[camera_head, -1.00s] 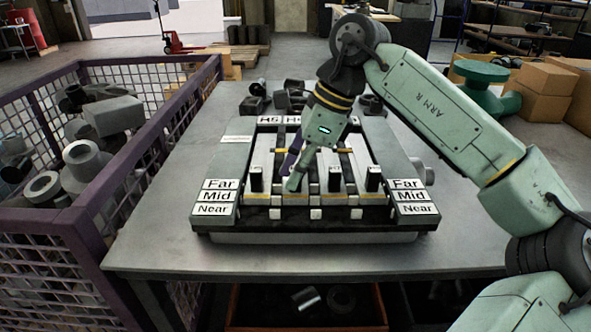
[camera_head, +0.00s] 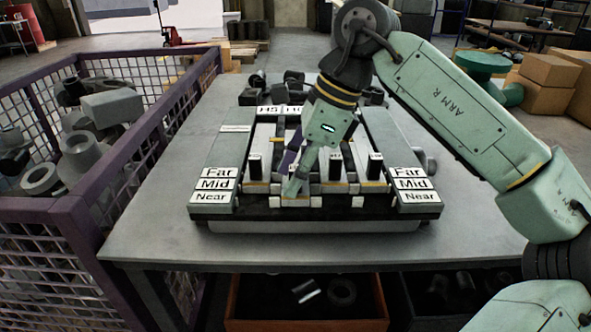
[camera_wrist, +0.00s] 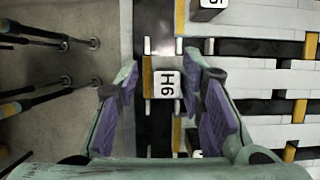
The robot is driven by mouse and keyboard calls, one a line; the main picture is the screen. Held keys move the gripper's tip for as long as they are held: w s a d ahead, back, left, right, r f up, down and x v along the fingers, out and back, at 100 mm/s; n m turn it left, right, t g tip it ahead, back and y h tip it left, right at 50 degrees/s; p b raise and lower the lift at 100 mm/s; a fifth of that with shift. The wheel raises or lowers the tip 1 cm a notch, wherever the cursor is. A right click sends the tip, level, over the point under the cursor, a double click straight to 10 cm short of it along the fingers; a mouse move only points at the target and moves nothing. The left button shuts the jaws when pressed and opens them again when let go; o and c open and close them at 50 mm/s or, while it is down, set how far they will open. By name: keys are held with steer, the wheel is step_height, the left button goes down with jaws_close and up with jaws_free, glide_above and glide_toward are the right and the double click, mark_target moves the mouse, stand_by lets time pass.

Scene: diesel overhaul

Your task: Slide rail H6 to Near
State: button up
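The H6 handle block (camera_wrist: 167,84), a white-topped post lettered H6, stands between my gripper's (camera_wrist: 160,72) two purple-padded fingers in the wrist view. A gap shows on the left of the block. The right finger is very near it; I cannot tell if they touch. Near label plates (camera_head: 211,197) stand at both sides of the fixture.
Neighbouring posts (camera_head: 254,165) (camera_head: 335,165) (camera_head: 375,165) stand close on either side. Dark parts (camera_head: 290,82) lie behind the fixture. A purple mesh crate (camera_head: 60,215) is at the left. The table's (camera_head: 150,225) near and left parts are clear.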

steer(key=v, duration=1.2)
stand_by(0.3)
